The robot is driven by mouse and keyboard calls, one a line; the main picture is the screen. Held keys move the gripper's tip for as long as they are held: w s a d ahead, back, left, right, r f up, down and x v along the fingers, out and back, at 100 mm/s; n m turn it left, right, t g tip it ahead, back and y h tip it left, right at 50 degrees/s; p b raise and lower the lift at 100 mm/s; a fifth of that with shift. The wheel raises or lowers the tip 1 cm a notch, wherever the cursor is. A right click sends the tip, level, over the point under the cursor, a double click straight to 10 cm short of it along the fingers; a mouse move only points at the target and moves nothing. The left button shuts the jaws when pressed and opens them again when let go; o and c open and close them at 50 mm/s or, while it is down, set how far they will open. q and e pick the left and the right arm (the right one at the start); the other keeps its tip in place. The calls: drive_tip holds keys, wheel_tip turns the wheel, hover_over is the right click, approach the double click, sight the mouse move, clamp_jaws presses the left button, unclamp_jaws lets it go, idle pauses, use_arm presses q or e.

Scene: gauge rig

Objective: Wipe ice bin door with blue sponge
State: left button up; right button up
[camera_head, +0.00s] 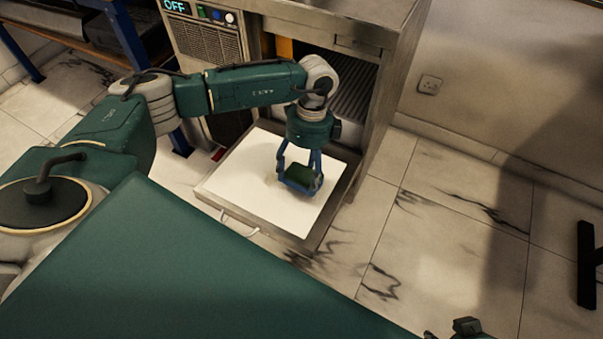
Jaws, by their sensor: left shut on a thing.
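The ice bin door (235,180) is folded down, open, below the steel machine, with its white inner face up and a metal handle on its front edge. My left gripper (300,182) points down over the right half of this white face. It is shut on the sponge (299,174), which looks dark green on top with blue along its lower edge. The sponge is at or just above the panel; I cannot tell if it touches.
The steel ice machine (375,28) stands behind the door, its bin opening dark inside. Its display (177,6) reads OFF. A blue-legged table (130,40) is at the upper left. Tiled floor (440,240) to the right is clear, except for a black stand foot (588,265) at the edge.

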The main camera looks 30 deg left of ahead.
use_arm(q)
drive_tip(key=shift+p+v, duration=0.85)
drive_tip(key=shift+v, duration=0.2)
drive_tip(key=shift+r, duration=0.25)
drive_tip(key=shift+p+v, duration=0.75)
drive_tip(key=shift+p, duration=0.1)
use_arm(e)
drive_tip(key=s+x, duration=0.1)
drive_tip(key=x, duration=0.5)
drive_tip(key=shift+f+g, duration=0.4)
drive_tip(key=shift+f, duration=0.1)
use_arm(q)
drive_tip(key=shift+w, duration=0.1)
use_arm(e)
drive_tip(key=shift+a, duration=0.1)
use_arm(q)
drive_tip(key=shift+p+v, duration=0.65)
drive_tip(key=shift+v, duration=0.15)
drive_tip(key=shift+w+r+p, duration=0.15)
drive_tip(key=shift+r+p, duration=0.35)
drive_tip(key=shift+r, duration=0.2)
use_arm(e)
wheel_tip(320, 180, down, 8)
drive_tip(key=s, duration=0.1)
drive_tip(key=shift+r, duration=0.1)
